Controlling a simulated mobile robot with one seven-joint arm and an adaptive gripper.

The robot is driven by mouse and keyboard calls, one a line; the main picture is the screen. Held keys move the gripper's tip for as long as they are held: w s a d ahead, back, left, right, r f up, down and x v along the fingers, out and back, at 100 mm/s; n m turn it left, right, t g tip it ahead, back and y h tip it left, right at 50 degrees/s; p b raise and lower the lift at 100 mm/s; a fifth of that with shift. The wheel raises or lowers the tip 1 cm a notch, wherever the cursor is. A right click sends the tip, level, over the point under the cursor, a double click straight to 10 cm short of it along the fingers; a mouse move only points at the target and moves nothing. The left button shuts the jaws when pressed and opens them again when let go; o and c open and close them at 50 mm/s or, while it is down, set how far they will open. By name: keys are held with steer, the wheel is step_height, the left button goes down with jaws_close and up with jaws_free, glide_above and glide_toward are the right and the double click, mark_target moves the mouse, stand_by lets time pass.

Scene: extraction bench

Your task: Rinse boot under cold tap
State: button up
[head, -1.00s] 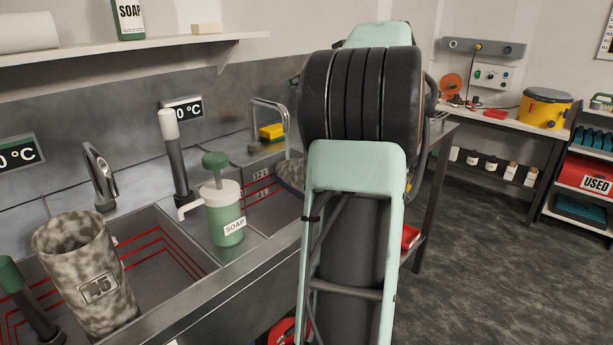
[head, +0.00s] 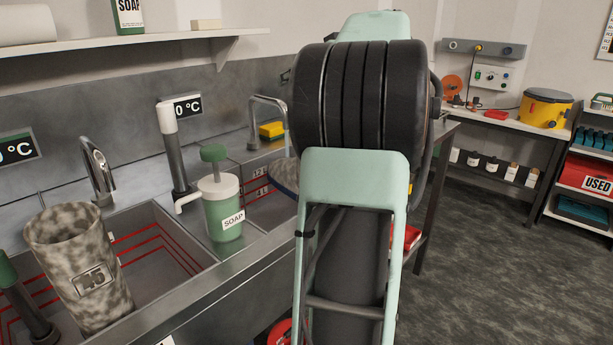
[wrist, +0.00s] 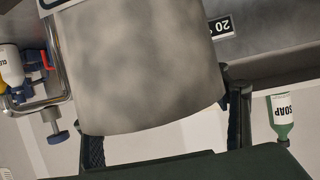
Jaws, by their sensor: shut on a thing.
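In the wrist view my gripper (wrist: 165,118) is shut on a mottled grey boot (wrist: 145,65), with a dark finger at each side of it. In the head view only a rounded edge of the held boot (head: 285,176) shows left of my arm, over the right basin (head: 252,203); my arm hides the rest and the gripper. Another mottled boot marked 45 (head: 85,270) stands tilted in the left basin. A curved tap (head: 98,170) rises behind the left basin, another tap (head: 270,103) behind the right one. The temperature signs (head: 187,107) are partly covered or cut off.
A green soap pump (head: 222,207) stands on the divider between the basins, beside a post with a white top (head: 172,145). A yellow sponge (head: 271,130) lies behind the right basin. A shelf (head: 130,43) hangs above. The floor (head: 480,270) at right is clear.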

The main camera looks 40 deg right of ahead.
steer(key=s+a+b, duration=0.1)
steer(key=a+b, duration=0.5)
steer(key=a, duration=0.5)
steer(key=shift+a+r, duration=0.15)
steer(key=shift+a, duration=0.1)
stand_by(0.4)
stand_by(1.2)
step_height(320, 180, up, 20)
steer(key=p, duration=1.5)
steer(key=shift+p, duration=0.35)
